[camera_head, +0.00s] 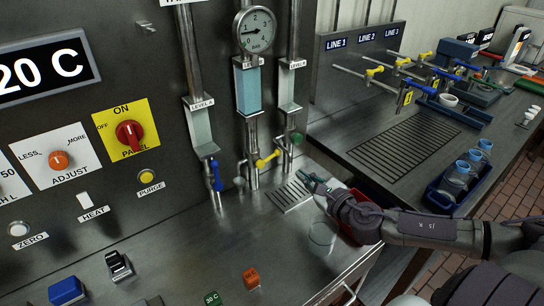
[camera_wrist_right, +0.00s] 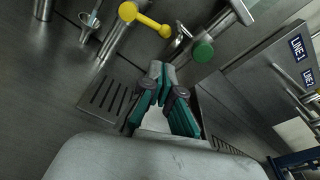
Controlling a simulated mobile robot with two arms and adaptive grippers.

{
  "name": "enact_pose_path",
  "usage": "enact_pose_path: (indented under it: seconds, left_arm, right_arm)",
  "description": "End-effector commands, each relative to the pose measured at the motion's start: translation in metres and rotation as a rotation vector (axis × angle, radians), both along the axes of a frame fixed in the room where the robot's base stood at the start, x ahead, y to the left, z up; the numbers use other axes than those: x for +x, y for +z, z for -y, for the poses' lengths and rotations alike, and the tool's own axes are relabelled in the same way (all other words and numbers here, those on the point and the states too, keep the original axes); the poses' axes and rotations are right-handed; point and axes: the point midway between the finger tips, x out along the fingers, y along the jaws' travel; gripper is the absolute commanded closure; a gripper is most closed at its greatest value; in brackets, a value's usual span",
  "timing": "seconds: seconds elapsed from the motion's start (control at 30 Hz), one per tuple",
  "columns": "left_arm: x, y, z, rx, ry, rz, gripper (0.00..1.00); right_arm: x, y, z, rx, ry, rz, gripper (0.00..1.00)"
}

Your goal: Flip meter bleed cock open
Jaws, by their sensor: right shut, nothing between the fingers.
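Under the round dial meter (camera_head: 255,30) and its blue sight tube (camera_head: 248,90) is a yellow-handled cock (camera_head: 268,158); its handle points sideways from the pipe. It also shows in the right wrist view (camera_wrist_right: 145,20). A green knob (camera_head: 297,138) is to its right, also in the wrist view (camera_wrist_right: 203,51). A blue-handled cock (camera_head: 215,175) hangs down at left. No readable label shows which is the bleed cock. My right gripper (camera_head: 308,181) is shut and empty, below and right of the yellow handle, apart from it. It also shows in the wrist view (camera_wrist_right: 160,70). My left gripper is out of view.
A drain grille (camera_head: 290,195) lies below the cocks. A red bin (camera_head: 362,205) is partly hidden behind my right arm. The steel counter (camera_head: 220,245) is largely clear.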

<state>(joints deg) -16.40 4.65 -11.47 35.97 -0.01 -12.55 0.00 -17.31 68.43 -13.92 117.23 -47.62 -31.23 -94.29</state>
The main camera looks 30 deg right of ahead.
Motion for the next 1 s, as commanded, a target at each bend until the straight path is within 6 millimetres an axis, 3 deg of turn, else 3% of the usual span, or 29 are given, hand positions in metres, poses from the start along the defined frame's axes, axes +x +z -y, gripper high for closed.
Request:
enact_pose_path:
  seconds: [0.17, 0.47, 1.0]
  left_arm:
    - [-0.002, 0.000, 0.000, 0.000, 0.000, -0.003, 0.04]
    - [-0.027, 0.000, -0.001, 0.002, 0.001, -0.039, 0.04]
    - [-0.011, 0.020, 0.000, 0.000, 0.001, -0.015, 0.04]
  right_arm:
    - [0.000, 0.001, 0.000, 0.001, 0.000, 0.001, 1.00]
    - [0.007, 0.001, 0.001, 0.003, -0.003, 0.004, 1.00]
    - [0.085, -0.009, -0.002, 0.004, -0.002, 0.003, 1.00]
